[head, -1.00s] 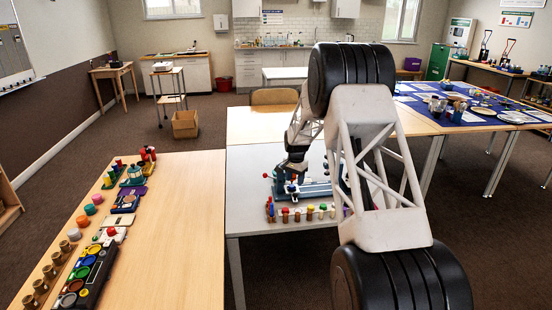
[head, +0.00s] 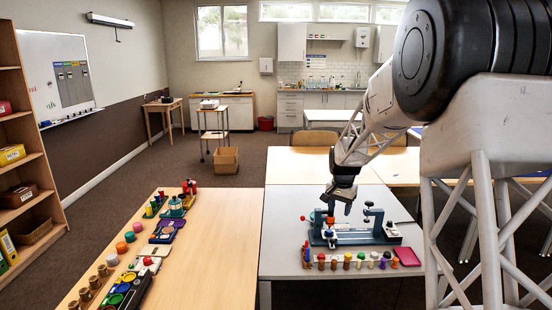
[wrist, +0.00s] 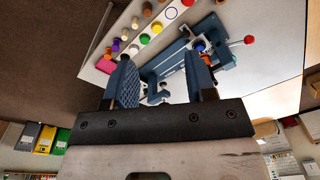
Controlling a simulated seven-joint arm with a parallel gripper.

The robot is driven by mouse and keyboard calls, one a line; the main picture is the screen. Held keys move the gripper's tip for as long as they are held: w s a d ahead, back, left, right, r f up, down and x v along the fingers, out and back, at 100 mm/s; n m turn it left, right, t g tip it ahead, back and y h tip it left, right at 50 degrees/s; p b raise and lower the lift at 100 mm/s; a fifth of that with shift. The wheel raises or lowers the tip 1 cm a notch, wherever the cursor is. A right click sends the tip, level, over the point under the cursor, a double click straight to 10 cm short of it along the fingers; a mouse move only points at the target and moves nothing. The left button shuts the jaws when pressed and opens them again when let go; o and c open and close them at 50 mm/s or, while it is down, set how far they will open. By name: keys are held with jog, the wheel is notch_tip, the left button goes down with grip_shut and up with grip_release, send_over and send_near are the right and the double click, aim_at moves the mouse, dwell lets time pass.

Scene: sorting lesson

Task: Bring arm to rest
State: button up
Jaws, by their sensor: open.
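My gripper (head: 341,205) hangs fingers down above the left part of a blue-grey fixture (head: 350,238) on the grey table (head: 283,255). In the wrist view my gripper (wrist: 164,82) has its two fingers wide apart, with nothing held between them. The fixture (wrist: 170,68) shows beyond the fingers. An orange-topped piece (head: 330,222) stands on the fixture below the gripper, and a red ball knob (head: 303,218) sticks out at its left end. The gap between fingertips and fixture is hard to judge.
A row of coloured pegs (head: 361,260) and a magenta pad (head: 407,257) lie along the grey table's front. A wooden table (head: 215,255) at left carries several sorting pieces along its left side; its right half is clear. A shelf (head: 30,150) stands far left.

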jog(key=s+a+r+n, duration=0.1)
jog(key=s+r, duration=0.3)
jog(key=s, duration=0.5)
jog(key=s+a+r+n+t, duration=0.1)
jog(key=s+r, duration=0.3)
jog(key=s, duration=0.5)
jog(key=s+r+n, duration=0.1)
jog(key=s+r, duration=0.3)
jog(key=s, duration=0.5)
jog(key=s+f+n, duration=0.1)
jog(key=s, duration=1.2)
jog(key=s+a+f+n+t, duration=0.1)
jog(key=s+n, duration=0.1)
jog(key=s, duration=1.1)
jog(key=shift+s+a, duration=0.2)
jog(key=shift+a, duration=0.1)
